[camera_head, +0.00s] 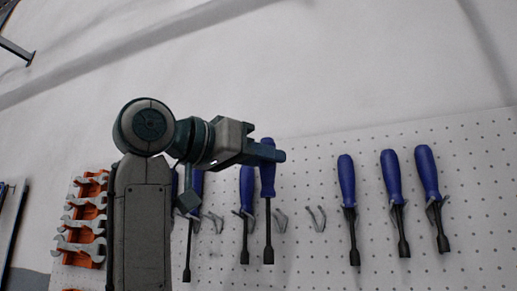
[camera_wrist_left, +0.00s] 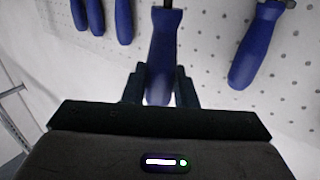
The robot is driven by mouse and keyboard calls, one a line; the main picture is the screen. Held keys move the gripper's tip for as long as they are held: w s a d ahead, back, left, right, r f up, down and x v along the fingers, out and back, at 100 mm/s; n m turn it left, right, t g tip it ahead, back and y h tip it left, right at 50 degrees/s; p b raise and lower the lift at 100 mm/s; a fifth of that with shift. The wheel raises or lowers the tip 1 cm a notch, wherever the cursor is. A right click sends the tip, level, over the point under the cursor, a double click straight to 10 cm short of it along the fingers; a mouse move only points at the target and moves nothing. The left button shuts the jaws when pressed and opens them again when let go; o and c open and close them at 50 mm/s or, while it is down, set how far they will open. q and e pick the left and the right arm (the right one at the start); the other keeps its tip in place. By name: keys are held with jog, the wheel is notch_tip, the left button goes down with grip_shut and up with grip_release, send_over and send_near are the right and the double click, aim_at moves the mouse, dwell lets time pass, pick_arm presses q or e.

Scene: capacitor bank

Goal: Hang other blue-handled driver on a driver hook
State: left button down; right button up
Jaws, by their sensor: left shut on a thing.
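My left gripper (camera_head: 270,154) is shut on a blue-handled driver (camera_head: 268,181) by the top of its handle. That driver hangs upright, shaft down, in front of the pegboard. In the left wrist view the held driver (camera_wrist_left: 162,48) sits between the two dark fingers of the gripper (camera_wrist_left: 160,88). Empty driver hooks show on the board: one just right of the held driver (camera_head: 281,220), one farther right (camera_head: 317,218) and one to the left (camera_head: 215,222). I cannot tell how far the driver is from the board. My right gripper is not in view.
A blue-handled driver (camera_head: 246,187) hangs close left of the held one, another (camera_head: 188,240) is partly behind my arm. Three more (camera_head: 347,180) (camera_head: 391,174) (camera_head: 427,170) hang at right. Orange wrench holders (camera_head: 85,213) are at far left. The pegboard (camera_head: 470,150) fills the lower right.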

pick_arm(q)
jog(key=shift+w, duration=0.65)
jog(key=shift+w+d+f+p, duration=0.1)
jog(key=shift+w+d+p, duration=0.05)
jog(key=shift+w+p, duration=0.3)
jog(key=shift+w+d+f+p, duration=0.1)
jog(key=shift+w+d+p, duration=0.25)
jog(key=shift+w, duration=0.65)
jog(key=shift+w+d+f+p, duration=0.15)
jog(key=shift+w+p, duration=0.1)
jog(key=shift+w, duration=0.2)
jog(key=shift+w+d+p, duration=0.1)
jog(key=shift+w+p, duration=0.15)
jog(key=shift+w, duration=0.15)
jog(key=shift+f, duration=0.1)
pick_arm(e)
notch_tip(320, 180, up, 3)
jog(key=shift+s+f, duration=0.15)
pick_arm(q)
jog(key=shift+f+b, duration=0.15)
jog(key=shift+b, duration=0.15)
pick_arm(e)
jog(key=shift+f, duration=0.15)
pick_arm(q)
jog(key=shift+w+f, duration=0.1)
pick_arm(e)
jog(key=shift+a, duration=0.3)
